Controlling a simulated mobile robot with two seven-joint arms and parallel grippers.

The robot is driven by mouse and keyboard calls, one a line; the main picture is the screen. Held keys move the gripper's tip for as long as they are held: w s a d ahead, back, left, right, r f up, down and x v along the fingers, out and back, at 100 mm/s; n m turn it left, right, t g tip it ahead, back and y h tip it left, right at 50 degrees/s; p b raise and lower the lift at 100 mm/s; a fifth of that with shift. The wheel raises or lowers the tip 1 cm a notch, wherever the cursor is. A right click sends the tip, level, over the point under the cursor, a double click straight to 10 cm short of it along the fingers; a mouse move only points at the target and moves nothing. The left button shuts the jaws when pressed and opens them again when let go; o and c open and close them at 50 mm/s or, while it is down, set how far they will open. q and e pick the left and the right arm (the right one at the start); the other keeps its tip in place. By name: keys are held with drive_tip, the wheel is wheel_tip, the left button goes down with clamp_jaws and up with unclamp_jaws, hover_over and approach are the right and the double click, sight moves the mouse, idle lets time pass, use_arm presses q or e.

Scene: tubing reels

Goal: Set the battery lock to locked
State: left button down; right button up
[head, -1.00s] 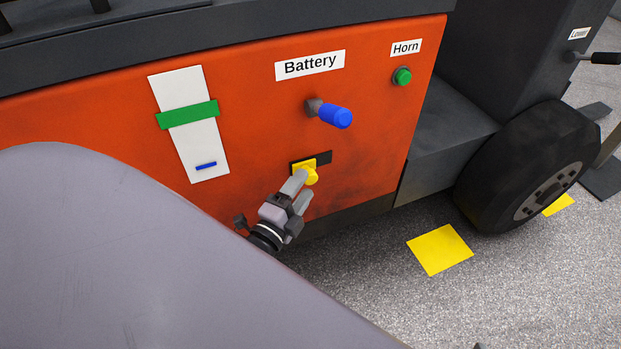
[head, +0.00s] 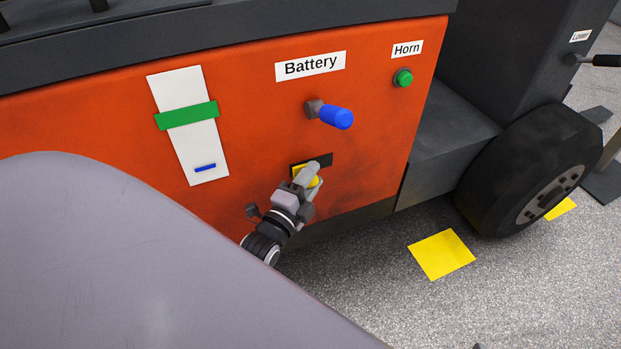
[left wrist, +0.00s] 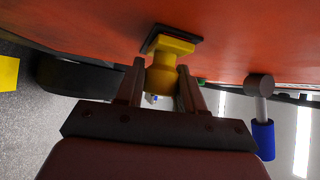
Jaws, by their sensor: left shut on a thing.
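The yellow lock knob (head: 313,182) sits on a dark slotted plate (head: 322,161) on the orange panel, below the Battery label (head: 310,66). My left gripper (head: 311,174) is at the knob and hides much of it in the head view. In the left wrist view the yellow knob (left wrist: 165,72) stands between the two fingers of my left gripper (left wrist: 160,82), which is shut on it. The plate's bare part shows to the right of the knob in the head view. My right gripper is in no view.
A blue-handled lever (head: 335,116) sticks out above the lock. A green Horn button (head: 403,78) is at the upper right. A white gauge strip with a green slider (head: 187,115) is to the left. A black wheel (head: 530,170) and yellow floor mark (head: 441,254) lie to the right.

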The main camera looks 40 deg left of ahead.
sight(330, 174)
use_arm(q)
drive_tip(key=w+d, duration=0.2)
drive_tip(key=w, duration=0.1)
drive_tip(key=shift+w+d, duration=0.15)
drive_tip(key=shift+w, duration=0.15)
drive_tip(key=c, duration=0.8)
unclamp_jaws()
drive_tip(key=shift+w, duration=0.1)
drive_tip(key=shift+o, duration=0.2)
